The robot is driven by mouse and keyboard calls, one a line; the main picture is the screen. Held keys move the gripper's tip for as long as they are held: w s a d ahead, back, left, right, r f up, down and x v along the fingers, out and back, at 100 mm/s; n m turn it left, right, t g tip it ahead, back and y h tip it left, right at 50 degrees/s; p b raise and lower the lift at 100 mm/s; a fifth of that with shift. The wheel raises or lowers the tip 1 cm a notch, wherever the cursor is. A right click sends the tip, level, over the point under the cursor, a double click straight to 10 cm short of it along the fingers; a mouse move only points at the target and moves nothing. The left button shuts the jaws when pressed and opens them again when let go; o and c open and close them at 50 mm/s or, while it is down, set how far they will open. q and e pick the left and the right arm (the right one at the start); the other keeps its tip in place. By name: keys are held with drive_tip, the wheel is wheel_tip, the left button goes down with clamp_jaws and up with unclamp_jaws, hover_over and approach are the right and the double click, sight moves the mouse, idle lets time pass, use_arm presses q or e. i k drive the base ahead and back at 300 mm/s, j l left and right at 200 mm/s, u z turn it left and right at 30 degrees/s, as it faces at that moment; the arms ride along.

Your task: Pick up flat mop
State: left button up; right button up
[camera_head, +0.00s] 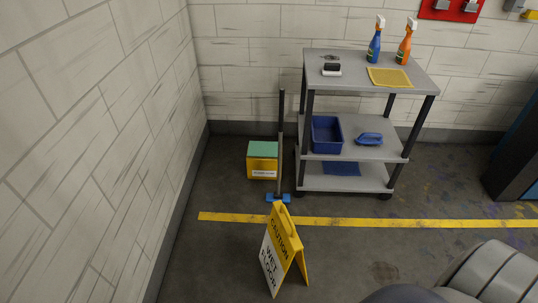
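The flat mop (280,150) stands upright on the floor, just left of the grey cart. It has a long dark handle and a flat blue head (272,197). The lower front of the head is partly hidden behind the top of the yellow wet floor sign. Neither of my grippers shows in the head view.
A yellow wet floor sign (284,245) stands in front of the mop. A yellow box with a green top (262,162) stands behind it to the left. The grey three-shelf cart (348,57) carries spray bottles, a blue bin and cloths. Walls stand left and behind.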

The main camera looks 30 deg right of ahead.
sight(270, 197)
drive_tip(key=i+z, duration=0.15)
drive_tip(key=i, duration=0.25)
drive_tip(key=i+j+z, duration=0.15)
drive_tip(key=i, duration=0.25)
drive_tip(key=i+j+z, duration=0.15)
drive_tip(key=i, duration=0.3)
drive_tip(key=i+j+z, duration=0.15)
drive_tip(key=i+j, duration=0.1)
drive_tip(key=i, duration=0.1)
